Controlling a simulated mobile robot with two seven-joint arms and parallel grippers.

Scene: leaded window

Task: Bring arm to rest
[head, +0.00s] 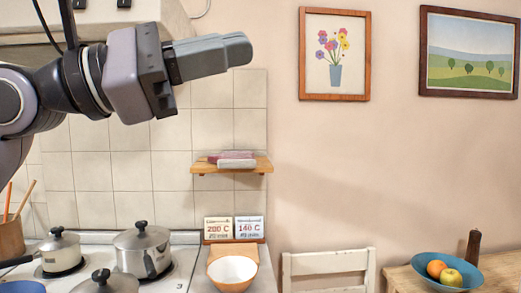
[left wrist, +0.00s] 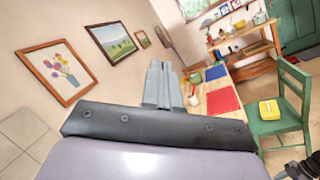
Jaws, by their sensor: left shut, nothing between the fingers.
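My left gripper (head: 236,48) is raised high at the upper left of the head view, in front of the range hood and tiled wall. Its fingers are closed together, point to the right and hold nothing. In the left wrist view the shut fingers (left wrist: 162,84) show at the middle, with free air around them. My left arm comes in from the left edge of the head view.
Below the arm is a stove with a lidded pot (head: 143,248) and a saucepan (head: 59,250). A small wooden shelf (head: 231,168) hangs on the tiles. A bowl (head: 232,272) stands on the counter. A blue fruit bowl (head: 447,272) is at lower right. A green chair (left wrist: 280,112) stands by a desk.

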